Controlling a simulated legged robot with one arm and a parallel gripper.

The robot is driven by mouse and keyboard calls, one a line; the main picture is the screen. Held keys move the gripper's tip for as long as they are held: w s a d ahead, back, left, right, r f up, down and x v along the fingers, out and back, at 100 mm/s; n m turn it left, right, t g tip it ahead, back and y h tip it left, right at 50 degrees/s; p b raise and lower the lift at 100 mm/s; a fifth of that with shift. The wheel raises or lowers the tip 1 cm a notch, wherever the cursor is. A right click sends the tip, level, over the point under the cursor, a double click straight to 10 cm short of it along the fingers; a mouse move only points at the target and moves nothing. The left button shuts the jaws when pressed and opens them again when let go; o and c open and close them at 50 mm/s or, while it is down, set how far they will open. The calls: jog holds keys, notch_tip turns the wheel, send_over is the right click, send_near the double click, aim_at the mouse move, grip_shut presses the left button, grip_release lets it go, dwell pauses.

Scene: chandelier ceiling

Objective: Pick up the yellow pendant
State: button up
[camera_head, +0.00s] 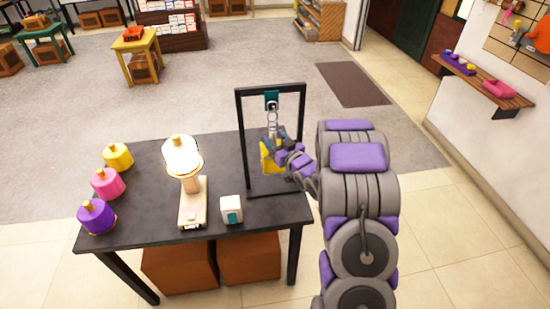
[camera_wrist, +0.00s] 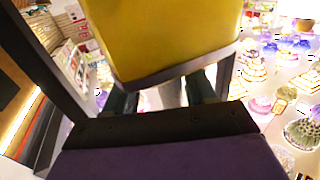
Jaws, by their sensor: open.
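The yellow pendant (camera_head: 265,160) is at the black frame stand (camera_head: 241,135) on the dark table, below a teal block with a silver hook (camera_head: 271,110). In the wrist view the yellow pendant (camera_wrist: 175,35) fills the upper middle, with a dark band along its lower edge. My gripper (camera_head: 273,147) is right at the pendant, partly covering it. In the wrist view my gripper (camera_wrist: 163,97) is open, its two dark fingers reaching toward the pendant's underside. Whether they touch it, and how it hangs from the hook, I cannot tell.
On the table (camera_head: 150,190) stand a lit lamp (camera_head: 182,160), a white-and-teal box (camera_head: 231,210), and yellow (camera_head: 118,156), pink (camera_head: 107,183) and purple (camera_head: 96,216) rounded pieces. Brown boxes (camera_head: 178,268) sit underneath. A wall shelf (camera_head: 485,85) is at right. Floor behind the table is open.

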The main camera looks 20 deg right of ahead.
jog(key=shift+w+a, duration=0.35)
jog(key=shift+w, duration=0.35)
jog(key=shift+w+a, duration=0.25)
jog(key=shift+a+r, duration=0.1)
jog(key=shift+a, duration=0.1)
jog(key=shift+d, duration=0.55)
jog(key=c, duration=0.7)
jog(key=shift+a, duration=0.4)
grip_shut()
jog(key=shift+d, duration=0.15)
